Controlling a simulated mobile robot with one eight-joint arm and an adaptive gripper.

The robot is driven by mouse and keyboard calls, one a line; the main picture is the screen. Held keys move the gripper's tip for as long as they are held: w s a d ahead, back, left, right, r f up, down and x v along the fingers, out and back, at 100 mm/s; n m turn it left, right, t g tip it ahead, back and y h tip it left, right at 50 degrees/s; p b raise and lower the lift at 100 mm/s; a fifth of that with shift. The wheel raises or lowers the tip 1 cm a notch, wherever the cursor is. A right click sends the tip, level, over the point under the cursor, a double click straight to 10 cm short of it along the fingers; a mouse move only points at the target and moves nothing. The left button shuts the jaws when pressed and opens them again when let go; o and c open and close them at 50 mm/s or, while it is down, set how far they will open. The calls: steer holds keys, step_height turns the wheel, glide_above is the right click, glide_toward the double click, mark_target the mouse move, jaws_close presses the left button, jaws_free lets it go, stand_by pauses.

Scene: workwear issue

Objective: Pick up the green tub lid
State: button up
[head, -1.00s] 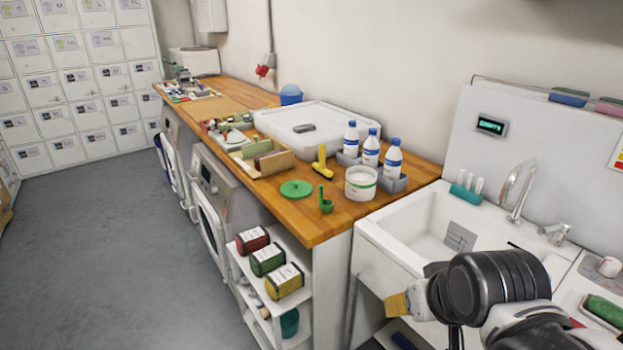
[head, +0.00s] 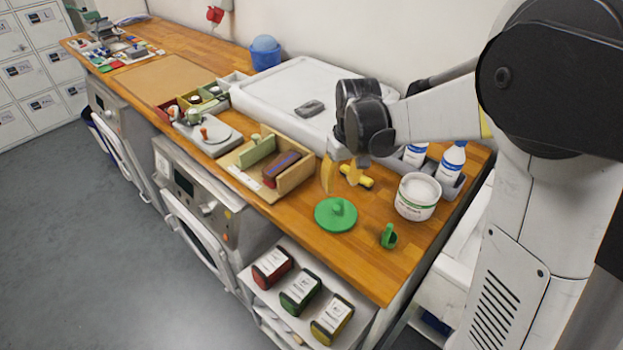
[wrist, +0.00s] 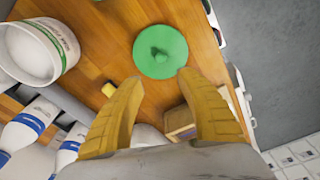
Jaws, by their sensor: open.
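The green tub lid (head: 336,214) is a flat round disc with a raised knob, lying on the wooden worktop near its front edge. In the wrist view the lid (wrist: 161,51) lies beyond my fingertips, nothing covering it. My gripper (head: 329,170) has yellow fingers and is above the worktop, a little behind and above the lid. In the wrist view my gripper (wrist: 163,90) is open, its fingers apart and empty. The white tub (head: 417,196) with a green band stands open to the right of the lid, apart from it.
A green scoop (head: 389,236) lies right of the lid. A yellow-handled tool (head: 356,176) lies just behind it. A wooden divided box (head: 268,170) stands to the left. The worktop's front edge is close to the lid.

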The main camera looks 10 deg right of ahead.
steer(key=b, duration=0.2)
glide_above(337, 208)
steer(key=f, duration=0.5)
steer(key=shift+d, duration=0.2)
steer(key=f, duration=0.2)
steer(key=f+b, duration=0.1)
steer(key=f, duration=0.1)
steer(key=f+b, duration=0.1)
steer(key=f, duration=0.1)
steer(key=shift+w+a, duration=0.1)
steer(key=shift+a, duration=0.15)
steer(key=shift+r, duration=0.15)
jaws_close()
